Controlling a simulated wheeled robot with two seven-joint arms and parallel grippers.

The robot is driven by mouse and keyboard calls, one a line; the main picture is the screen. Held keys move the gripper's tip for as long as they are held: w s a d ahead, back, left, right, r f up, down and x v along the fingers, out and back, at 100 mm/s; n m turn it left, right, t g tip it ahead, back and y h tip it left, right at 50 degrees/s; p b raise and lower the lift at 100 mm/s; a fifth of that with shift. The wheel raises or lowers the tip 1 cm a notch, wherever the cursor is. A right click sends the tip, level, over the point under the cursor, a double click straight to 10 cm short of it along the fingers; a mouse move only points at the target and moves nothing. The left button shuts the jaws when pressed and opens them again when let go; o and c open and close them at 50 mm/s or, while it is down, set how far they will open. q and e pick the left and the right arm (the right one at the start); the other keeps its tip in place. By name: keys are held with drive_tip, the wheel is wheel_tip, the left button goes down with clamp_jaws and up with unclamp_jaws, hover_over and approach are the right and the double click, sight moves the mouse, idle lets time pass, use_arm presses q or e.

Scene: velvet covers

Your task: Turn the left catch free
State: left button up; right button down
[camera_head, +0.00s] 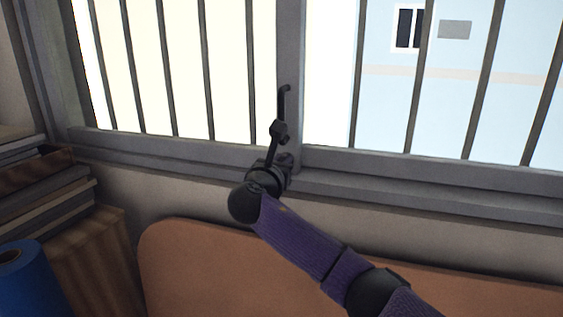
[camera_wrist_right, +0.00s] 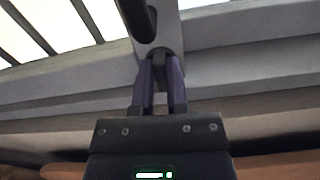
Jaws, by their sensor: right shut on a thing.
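The catch is a dark handle (camera_head: 285,102) on the grey middle post of the window, standing roughly upright with a bend at its top. In the right wrist view its dark bar (camera_wrist_right: 138,18) rises from a grey plate at the top. My right gripper (camera_wrist_right: 160,68) has its two purple-grey fingers shut on the dark lower part of the catch. In the head view the right gripper (camera_head: 277,140) is at the catch's lower end, partly merged with it in dark tones. My left gripper is not in view.
Vertical bars cross both window panes, above a grey sill (camera_head: 420,191). An orange-brown rounded panel (camera_head: 190,265) stands below. Stacked boards (camera_head: 45,185) and a blue roll (camera_head: 35,283) are at the left. My right arm crosses in front of the panel.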

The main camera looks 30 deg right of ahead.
drive_tip(key=m, duration=0.4)
drive_tip(key=shift+s+d+f, duration=0.1)
drive_tip(key=shift+s, duration=0.05)
drive_tip(key=m+b, duration=0.1)
drive_tip(key=m, duration=0.3)
drive_tip(key=shift+s+d+f, duration=0.1)
drive_tip(key=shift+f, duration=0.05)
drive_tip(key=m+b, duration=0.2)
drive_tip(key=m, duration=0.2)
drive_tip(key=shift+s+f, duration=0.1)
drive_tip(key=shift+f, duration=0.1)
drive_tip(key=shift+d+f+m+b, duration=0.15)
drive_tip(key=shift+m+b, duration=1.25)
drive_tip(key=shift+m, duration=1.1)
drive_tip(key=c, duration=0.6)
unclamp_jaws()
drive_tip(key=shift+c, duration=0.2)
drive_tip(key=shift+s, duration=0.1)
